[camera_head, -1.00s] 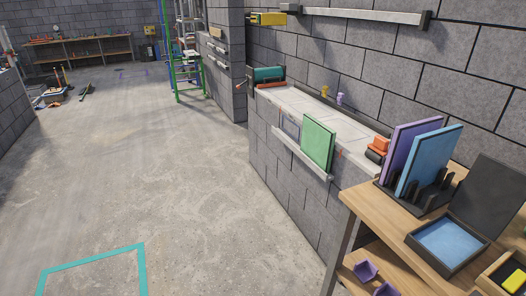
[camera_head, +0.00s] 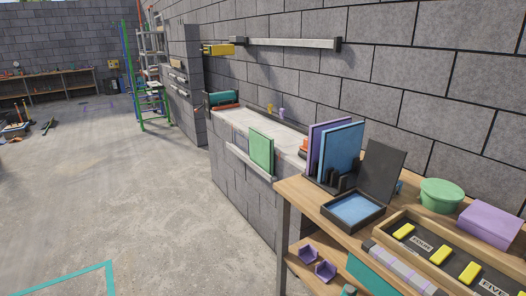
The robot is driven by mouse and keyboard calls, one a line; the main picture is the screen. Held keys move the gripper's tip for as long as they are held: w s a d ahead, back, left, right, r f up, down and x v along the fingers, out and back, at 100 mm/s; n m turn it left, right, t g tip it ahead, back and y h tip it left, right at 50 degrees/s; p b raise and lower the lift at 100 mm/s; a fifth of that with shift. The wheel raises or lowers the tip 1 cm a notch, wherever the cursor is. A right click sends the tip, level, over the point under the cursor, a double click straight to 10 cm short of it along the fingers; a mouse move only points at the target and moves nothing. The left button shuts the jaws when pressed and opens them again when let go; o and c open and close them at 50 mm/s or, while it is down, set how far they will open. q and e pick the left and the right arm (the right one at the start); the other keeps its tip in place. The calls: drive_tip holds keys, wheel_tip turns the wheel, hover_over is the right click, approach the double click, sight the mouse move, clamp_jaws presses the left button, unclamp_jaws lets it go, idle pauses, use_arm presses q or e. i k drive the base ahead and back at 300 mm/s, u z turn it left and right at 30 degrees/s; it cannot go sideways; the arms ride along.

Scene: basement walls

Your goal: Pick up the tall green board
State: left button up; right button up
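A green board (camera_head: 261,152) stands upright on a light ledge (camera_head: 251,164) on the front of the low block wall, left of the wooden table. A purple board (camera_head: 318,146) and a blue board (camera_head: 341,150) stand in a black rack (camera_head: 322,180) on the table's left end. Neither of my grippers is in view.
The wooden table (camera_head: 293,193) also holds an open black box with a blue inside (camera_head: 356,207), a green bowl (camera_head: 441,194), a purple box (camera_head: 492,224) and a tray with yellow blocks (camera_head: 404,231). Open concrete floor (camera_head: 130,190) lies to the left.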

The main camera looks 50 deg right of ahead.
sight(261, 146)
drive_tip(key=z, duration=0.35)
drive_tip(key=i, duration=1.65)
drive_tip(key=z, duration=1.05)
drive_tip(key=i, duration=0.9)
drive_tip(key=z, duration=0.75)
